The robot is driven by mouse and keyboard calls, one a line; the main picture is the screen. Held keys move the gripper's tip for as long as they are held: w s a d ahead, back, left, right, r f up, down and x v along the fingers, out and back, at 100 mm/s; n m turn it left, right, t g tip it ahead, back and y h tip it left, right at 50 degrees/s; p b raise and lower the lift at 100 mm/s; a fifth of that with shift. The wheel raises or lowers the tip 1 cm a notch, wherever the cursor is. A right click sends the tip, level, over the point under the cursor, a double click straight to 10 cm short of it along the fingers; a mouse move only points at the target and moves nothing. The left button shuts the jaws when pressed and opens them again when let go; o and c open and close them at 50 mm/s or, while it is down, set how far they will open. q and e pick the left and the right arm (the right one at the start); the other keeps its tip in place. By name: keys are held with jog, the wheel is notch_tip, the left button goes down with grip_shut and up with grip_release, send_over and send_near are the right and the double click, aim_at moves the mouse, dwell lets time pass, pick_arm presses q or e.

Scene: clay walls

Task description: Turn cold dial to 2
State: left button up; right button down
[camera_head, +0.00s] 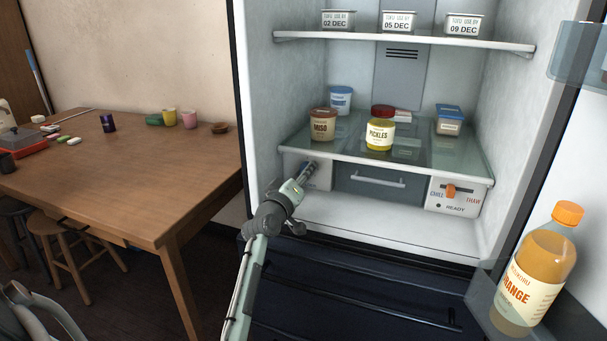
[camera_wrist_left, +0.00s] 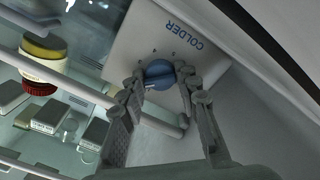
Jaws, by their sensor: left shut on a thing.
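The cold dial (camera_wrist_left: 159,72) is a round blue knob on a pale panel (camera_wrist_left: 135,38) marked "COLDER", with small digits around the knob. I cannot read for certain which digit it points to. My left gripper (camera_head: 309,170) reaches into the open fridge to the panel at the left of the drawer. In the left wrist view its fingers (camera_wrist_left: 160,84) are shut on the dial, one on each side. In the head view the gripper hides the dial. My right gripper is not in view.
A glass shelf (camera_head: 410,155) with jars and tubs lies just above the gripper. A drawer (camera_head: 372,186) and a chill/thaw slider panel (camera_head: 457,197) are to the right. An orange bottle (camera_head: 535,270) stands in the door. A wooden table (camera_head: 150,185) is at left.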

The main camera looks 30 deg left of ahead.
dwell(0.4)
pick_arm(q)
jog(key=o, duration=1.1)
jog(key=shift+o, duration=0.2)
jog(key=v, duration=1.2)
jog(key=shift+s+f, duration=0.1)
jog(key=shift+f, duration=0.05)
